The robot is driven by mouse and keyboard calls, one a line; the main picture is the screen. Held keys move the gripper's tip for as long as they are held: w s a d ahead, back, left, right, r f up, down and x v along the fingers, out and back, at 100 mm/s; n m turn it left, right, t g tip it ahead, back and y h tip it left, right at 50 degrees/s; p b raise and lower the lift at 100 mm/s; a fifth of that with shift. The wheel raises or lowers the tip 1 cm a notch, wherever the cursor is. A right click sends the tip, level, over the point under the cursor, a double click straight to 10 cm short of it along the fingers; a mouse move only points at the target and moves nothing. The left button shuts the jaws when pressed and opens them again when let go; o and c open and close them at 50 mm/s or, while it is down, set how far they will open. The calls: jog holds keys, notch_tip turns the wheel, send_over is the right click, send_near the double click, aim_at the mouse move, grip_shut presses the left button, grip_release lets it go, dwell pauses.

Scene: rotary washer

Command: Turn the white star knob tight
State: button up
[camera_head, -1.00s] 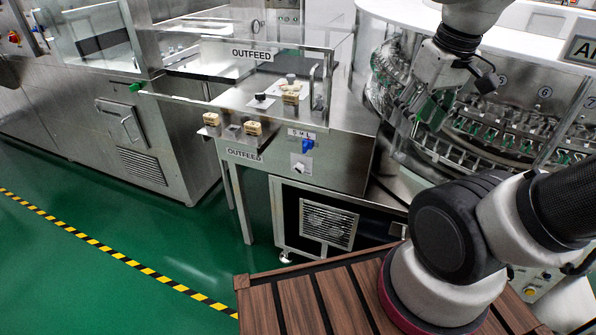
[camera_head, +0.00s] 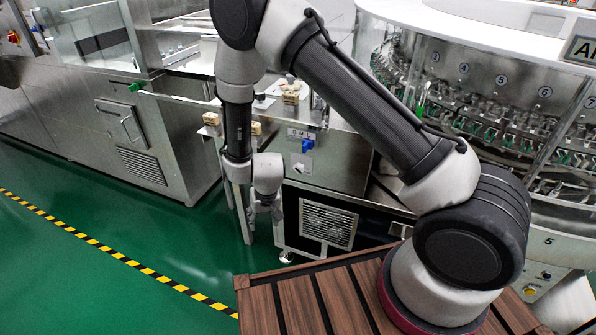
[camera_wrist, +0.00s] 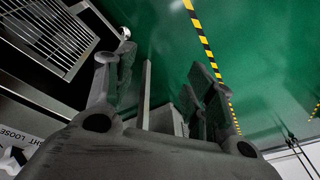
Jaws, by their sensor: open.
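The white knob (camera_head: 301,167) shows small and pale on a white plate on the front panel of the outfeed cabinet, below a blue knob (camera_head: 308,146). Its star shape is too small to make out. In the wrist view, a label (camera_wrist: 22,127) with the letters "HT LOOSE" is cut off at the left edge, with a dark mark under it. My gripper (camera_head: 263,214) hangs left of and below the white knob, in front of the cabinet, apart from it. In the wrist view its fingers (camera_wrist: 160,70) are spread, with nothing held between them.
The outfeed cabinet (camera_head: 345,160) carries beige knobs (camera_head: 290,88) on top and a vent grille (camera_head: 328,223) below. My arm crosses in front of its top. The rotary washer (camera_head: 480,110) stands at the right. Green floor (camera_head: 110,240) lies open at the left.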

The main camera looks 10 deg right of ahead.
notch_tip(320, 180, down, 9)
jog(key=w+d+m+t+h, duration=0.1)
jog(key=w+d+t+h, duration=0.1)
jog(key=w+t, duration=0.1)
jog(key=m+t+h, duration=0.3)
jog(key=t+h, duration=0.6)
jog(key=h, duration=0.1)
send_near(298, 170)
jog(key=x, duration=1)
jog(key=shift+w+f, duration=0.1)
jog(key=c, duration=1)
